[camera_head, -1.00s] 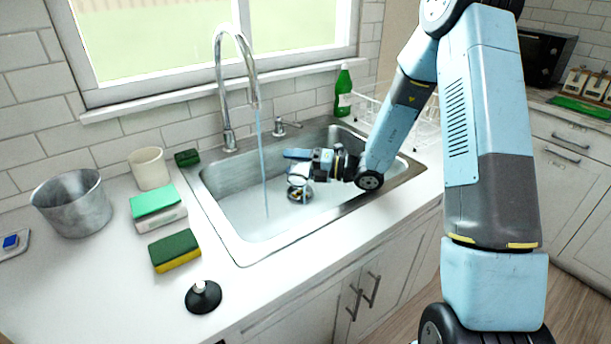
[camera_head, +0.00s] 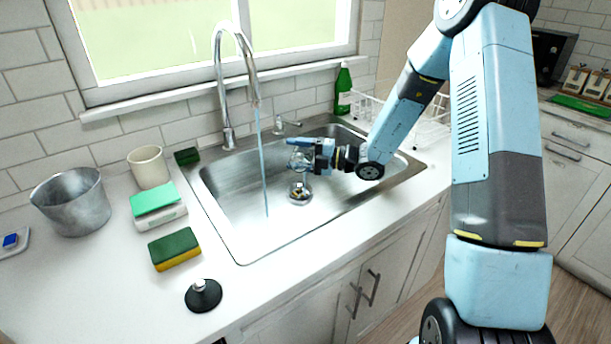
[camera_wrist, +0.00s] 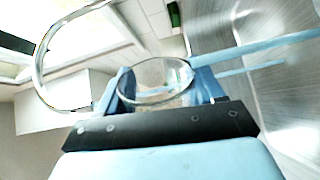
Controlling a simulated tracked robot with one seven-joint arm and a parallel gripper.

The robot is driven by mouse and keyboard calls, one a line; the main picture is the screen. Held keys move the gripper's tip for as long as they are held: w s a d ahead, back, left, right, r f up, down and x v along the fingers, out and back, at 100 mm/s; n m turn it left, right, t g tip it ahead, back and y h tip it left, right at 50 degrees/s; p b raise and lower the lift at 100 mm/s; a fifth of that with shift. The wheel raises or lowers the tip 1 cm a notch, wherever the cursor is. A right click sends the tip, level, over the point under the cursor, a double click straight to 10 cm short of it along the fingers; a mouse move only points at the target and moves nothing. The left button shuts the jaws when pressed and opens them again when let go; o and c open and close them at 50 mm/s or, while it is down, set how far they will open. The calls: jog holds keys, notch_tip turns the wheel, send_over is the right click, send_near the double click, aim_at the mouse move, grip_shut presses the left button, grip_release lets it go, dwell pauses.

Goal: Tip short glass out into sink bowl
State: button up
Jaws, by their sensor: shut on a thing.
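My gripper (camera_head: 303,155) is over the sink bowl (camera_head: 230,185), to the right of the running water. It is shut on the short glass (camera_wrist: 155,85), which is clear and sits between the two blue fingers in the wrist view. In the head view the glass is small and partly hidden by the fingers. The wrist picture is rolled, with the tap (camera_wrist: 42,70) at left and the stream running right. Against that stream the glass looks tipped well over on its side. I cannot tell if any liquid is in it.
The tap (camera_head: 222,80) stands behind the bowl, its stream (camera_head: 264,165) falling left of my gripper. The drain (camera_head: 300,193) is below. A green bottle (camera_head: 343,92) and white rack (camera_head: 430,125) stand behind right. Sponges (camera_head: 175,248), a mug (camera_head: 148,167) and a metal pot (camera_head: 72,202) are left.

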jog(key=shift+w+d+r+m, duration=0.15)
jog(key=shift+w+m, duration=0.2)
jog(key=shift+m, duration=0.75)
jog(key=shift+w+r+m, duration=0.1)
jog(key=shift+w+m, duration=0.2)
jog(key=shift+m, duration=0.8)
jog(key=n, duration=0.1)
jog(key=s+n, duration=0.1)
jog(key=n, duration=0.1)
jog(key=shift+f, duration=0.15)
jog(key=shift+s+n, duration=0.1)
jog(key=shift+n, duration=0.4)
